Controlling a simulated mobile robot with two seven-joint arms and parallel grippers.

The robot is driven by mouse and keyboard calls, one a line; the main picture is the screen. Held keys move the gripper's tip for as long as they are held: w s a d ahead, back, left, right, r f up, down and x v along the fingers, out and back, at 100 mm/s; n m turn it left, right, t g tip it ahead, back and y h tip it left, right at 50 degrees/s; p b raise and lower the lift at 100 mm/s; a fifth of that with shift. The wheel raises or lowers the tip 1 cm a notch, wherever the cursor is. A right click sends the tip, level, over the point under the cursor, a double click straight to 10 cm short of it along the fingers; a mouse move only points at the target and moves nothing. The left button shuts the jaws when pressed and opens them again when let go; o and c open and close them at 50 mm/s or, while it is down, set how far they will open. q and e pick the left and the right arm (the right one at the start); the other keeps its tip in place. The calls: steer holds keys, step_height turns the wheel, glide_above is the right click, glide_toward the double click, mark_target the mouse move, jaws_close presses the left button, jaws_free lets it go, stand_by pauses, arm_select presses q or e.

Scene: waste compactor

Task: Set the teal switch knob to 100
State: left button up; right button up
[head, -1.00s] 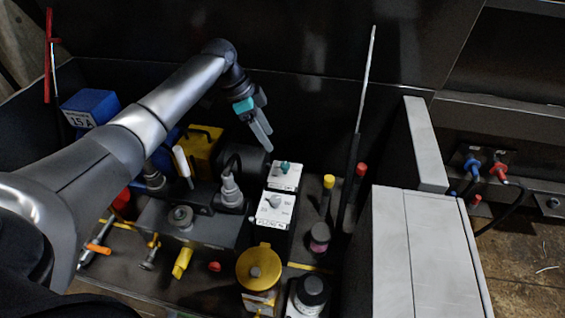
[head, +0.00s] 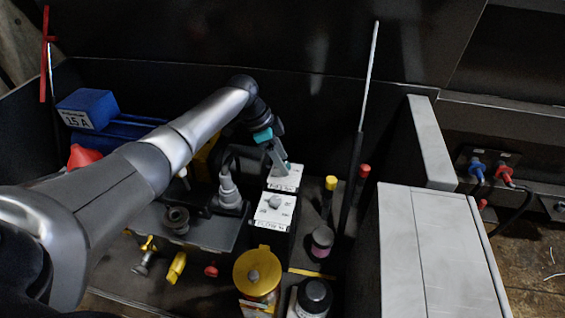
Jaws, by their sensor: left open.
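The teal switch knob (head: 288,167) sits on the white-faced rear switch box, and only a small part of it shows beside my gripper's fingers. My left gripper (head: 281,164) reaches in from the left and points down at the knob. Its jaws are open, with the fingertips right at the knob; I cannot tell whether they touch it. The scale on the rear switch's white plate (head: 287,183) is too small to read, and part of it is hidden. My right gripper is not in view.
In front of the teal knob is a second white switch plate with a grey knob (head: 274,202). A yellow-capped round device (head: 257,272) stands nearer. Yellow (head: 331,183) and red (head: 364,171) capped posts and a tall thin rod (head: 367,80) stand to the right. A light grey cabinet (head: 440,250) fills the right.

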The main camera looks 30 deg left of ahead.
arm_select(q)
steer(key=shift+d+f, duration=0.15)
steer(key=shift+f, duration=0.15)
steer(key=shift+c, duration=0.2)
jaws_close()
stand_by(0.3)
